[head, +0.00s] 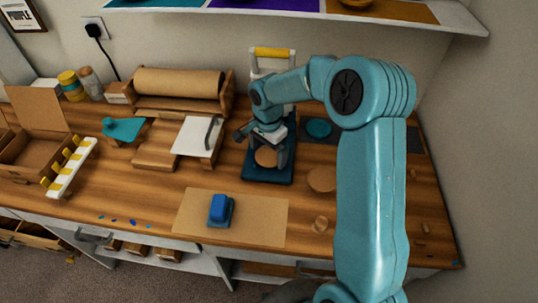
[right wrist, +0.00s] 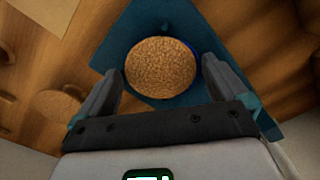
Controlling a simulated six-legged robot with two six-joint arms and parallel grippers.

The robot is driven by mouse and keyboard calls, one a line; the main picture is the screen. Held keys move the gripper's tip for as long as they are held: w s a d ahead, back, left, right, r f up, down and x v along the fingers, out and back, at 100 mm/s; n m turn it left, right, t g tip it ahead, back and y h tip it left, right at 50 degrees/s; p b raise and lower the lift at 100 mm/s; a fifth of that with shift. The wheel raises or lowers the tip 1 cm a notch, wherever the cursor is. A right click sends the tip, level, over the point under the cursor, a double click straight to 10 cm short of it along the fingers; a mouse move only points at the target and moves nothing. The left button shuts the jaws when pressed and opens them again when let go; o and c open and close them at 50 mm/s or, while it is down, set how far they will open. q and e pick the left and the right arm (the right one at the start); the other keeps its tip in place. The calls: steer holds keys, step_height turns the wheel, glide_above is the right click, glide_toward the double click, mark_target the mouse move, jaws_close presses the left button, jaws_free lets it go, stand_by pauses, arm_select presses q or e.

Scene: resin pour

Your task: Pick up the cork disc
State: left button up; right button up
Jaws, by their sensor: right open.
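A round, speckled brown cork disc (head: 265,157) is at the dark blue base (head: 256,175) of a stand in the middle of the bench. In the right wrist view, the cork disc (right wrist: 162,68) lies flat over the blue base (right wrist: 125,35), with brighter blue showing at its right edge. My right gripper (head: 262,146) is open above it. In the right wrist view, the right gripper's fingers (right wrist: 161,75) stand on either side of the disc, with no clear grip on it. My left gripper is not in view.
A second round tan disc (head: 321,180) lies on the bench right of the base. A blue block (head: 220,209) sits on a brown mat (head: 262,219) at the front. A paper roll (head: 178,82) stands behind left. A teal disc (head: 318,128) lies behind right.

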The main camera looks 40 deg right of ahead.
steer(key=shift+f, duration=0.1)
steer(key=c, duration=0.9)
steer(key=shift+o, duration=0.2)
